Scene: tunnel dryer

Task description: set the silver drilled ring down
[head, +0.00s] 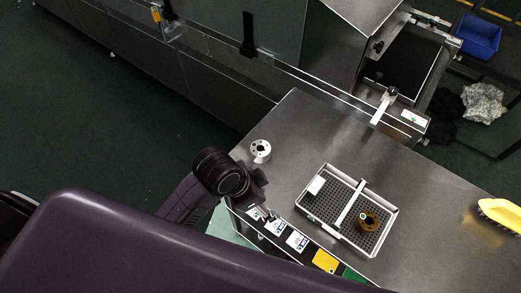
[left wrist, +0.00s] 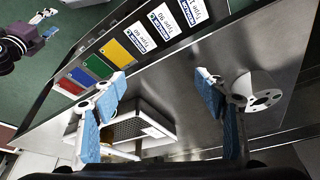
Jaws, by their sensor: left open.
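The silver drilled ring (head: 260,151) stands on the steel table near its left edge. It also shows in the left wrist view (left wrist: 265,92), partly overlapped by the right-hand finger. My left gripper (head: 262,207) is open and empty beside the ring, on its near side in the head view. In the left wrist view its blue-padded fingers (left wrist: 162,88) are wide apart, with the ring outside them. Whether a finger touches the ring I cannot tell. My right gripper (left wrist: 46,24) shows small at the upper left of the wrist view, away from the table; its jaws are unclear.
A perforated tray (head: 385,238) holds a brass-coloured ring (head: 367,221) and a white block (head: 317,185), with a bar across it. Label cards (head: 298,241) and a yellow card (head: 325,261) line the near edge. A yellow object (head: 500,214) lies at right. The table behind the tray is clear.

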